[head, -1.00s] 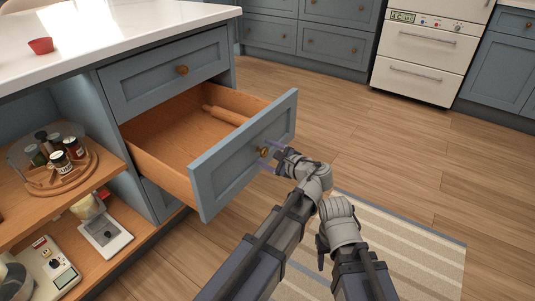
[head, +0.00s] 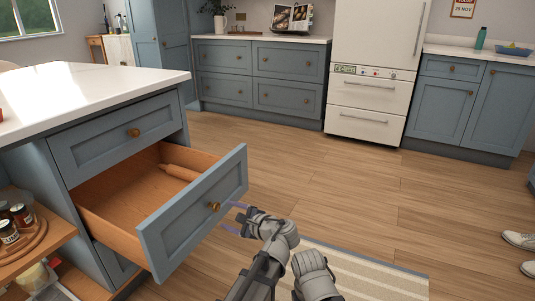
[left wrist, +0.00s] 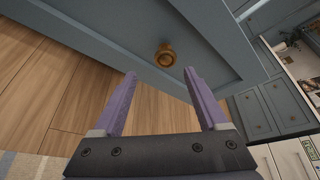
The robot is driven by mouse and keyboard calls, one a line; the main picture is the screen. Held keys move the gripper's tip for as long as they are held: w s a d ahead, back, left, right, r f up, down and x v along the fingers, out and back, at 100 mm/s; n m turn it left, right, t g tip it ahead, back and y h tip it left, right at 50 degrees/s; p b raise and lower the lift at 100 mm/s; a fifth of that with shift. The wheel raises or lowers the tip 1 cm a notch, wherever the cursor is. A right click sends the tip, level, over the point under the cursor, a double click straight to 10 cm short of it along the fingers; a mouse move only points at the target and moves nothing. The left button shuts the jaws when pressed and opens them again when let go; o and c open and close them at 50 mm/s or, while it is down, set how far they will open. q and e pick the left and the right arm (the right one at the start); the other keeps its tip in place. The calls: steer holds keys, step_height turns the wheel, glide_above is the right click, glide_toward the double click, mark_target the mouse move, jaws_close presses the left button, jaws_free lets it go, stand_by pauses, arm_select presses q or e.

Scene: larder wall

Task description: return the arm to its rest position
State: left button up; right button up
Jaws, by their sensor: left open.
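My left gripper (head: 231,217) is open and empty, just in front of the open drawer (head: 196,213) in the head view. Its two purple fingers point at the drawer's blue front. The round brass knob (head: 214,207) is just beyond the fingertips and not held. In the left wrist view the open fingers (left wrist: 160,74) stand apart, with the knob (left wrist: 164,56) ahead of the gap between them. My arm comes up from the bottom of the head view. I do not see my right gripper.
A wooden rolling pin (head: 180,172) lies in the drawer. The white-topped island (head: 90,90) stands left, with jars (head: 10,230) on an open shelf. A striped rug (head: 370,276) lies below right. Someone's shoes (head: 520,240) show at the right edge. The wooden floor (head: 350,200) between is clear.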

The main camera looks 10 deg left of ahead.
arm_select(q)
steer(key=s+a+f+n+g+h, duration=0.3)
steer(key=s+f+n+g+h, duration=0.2)
steer(key=s+f+n, duration=0.45)
steer(key=s+d+f+n+g+h, duration=0.2)
steer(key=s+d+f+n+h, duration=0.3)
steer(key=s+f+n+h, duration=0.15)
steer(key=s+d+r+m+g+p, duration=0.2)
steer(key=s+d+r+m+p, duration=0.3)
steer(key=d+r+p, duration=0.55)
step_height(320, 180, up, 37)
steer(key=p, duration=3.6)
steer(key=shift+s+d+n+y, duration=0.15)
steer(key=shift+d+n+y, duration=0.05)
steer(key=shift+n+y, duration=0.15)
